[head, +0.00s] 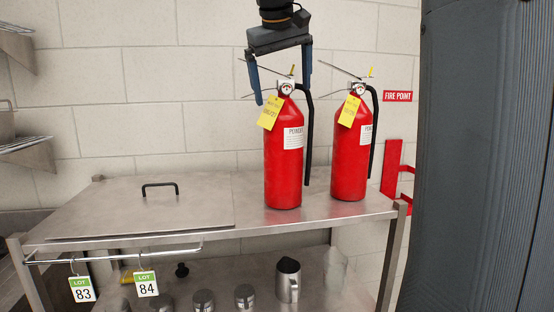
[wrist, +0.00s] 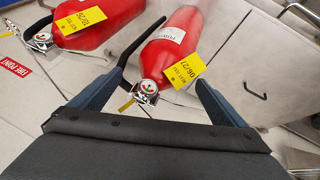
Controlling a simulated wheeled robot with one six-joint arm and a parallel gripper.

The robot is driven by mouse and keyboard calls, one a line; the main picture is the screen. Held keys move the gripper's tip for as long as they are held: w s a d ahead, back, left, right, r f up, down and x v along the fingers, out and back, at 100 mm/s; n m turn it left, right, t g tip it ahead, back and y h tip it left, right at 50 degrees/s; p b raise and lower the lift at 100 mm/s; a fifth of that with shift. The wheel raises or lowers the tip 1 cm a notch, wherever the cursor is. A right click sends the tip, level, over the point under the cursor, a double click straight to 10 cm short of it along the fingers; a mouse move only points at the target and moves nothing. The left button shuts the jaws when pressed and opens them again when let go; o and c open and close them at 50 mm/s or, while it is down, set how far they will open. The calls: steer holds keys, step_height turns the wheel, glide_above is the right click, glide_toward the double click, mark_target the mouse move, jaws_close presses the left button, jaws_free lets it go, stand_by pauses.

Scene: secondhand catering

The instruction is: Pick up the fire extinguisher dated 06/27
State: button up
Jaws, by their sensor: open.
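Two red fire extinguishers stand upright on a steel counter. The left one in the head view (head: 283,165) has a yellow tag (head: 269,113), which reads 06/27 in the wrist view (wrist: 187,70). The other extinguisher (head: 348,165) stands to its right; its tag (wrist: 81,20) seems to read 10/26. My gripper (head: 282,95) points down, open and empty, over the 06/27 extinguisher. Its fingers lie on either side of that extinguisher's valve and handle in both views. The wrist view shows the gauge (wrist: 148,87) between them. I cannot tell whether anything touches.
The steel counter (head: 140,215) has a lid with a black handle (head: 160,186) and free room on the left. A red bracket (head: 391,168) and a fire point sign (head: 397,96) are at the right. A dark panel (head: 485,150) stands at far right. Metal pots sit below.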

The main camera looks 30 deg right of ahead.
mark_target(282, 100)
steer(key=shift+w+d+f, duration=0.15)
steer(key=shift+d+f, duration=0.05)
steer(key=shift+f, duration=0.25)
steer(key=shift+a+p+x, duration=0.15)
steer(key=shift+p+x, duration=0.3)
steer(key=shift+x, duration=0.6)
steer(key=shift+a+p+x, duration=0.15)
steer(key=shift+p+x, duration=0.35)
steer(key=shift+x, duration=0.5)
steer(key=shift+a+p+x, duration=0.2)
steer(key=shift+p+x, duration=0.25)
steer(key=shift+x, duration=0.6)
steer(key=shift+f, duration=0.1)
steer(key=c, duration=1.6)
steer(key=shift+w+d+r, duration=0.1)
steer(key=shift+w+r, duration=0.05)
steer(key=shift+r, duration=0.1)
steer(key=shift+c, duration=0.6)
steer(key=shift+r, duration=0.1)
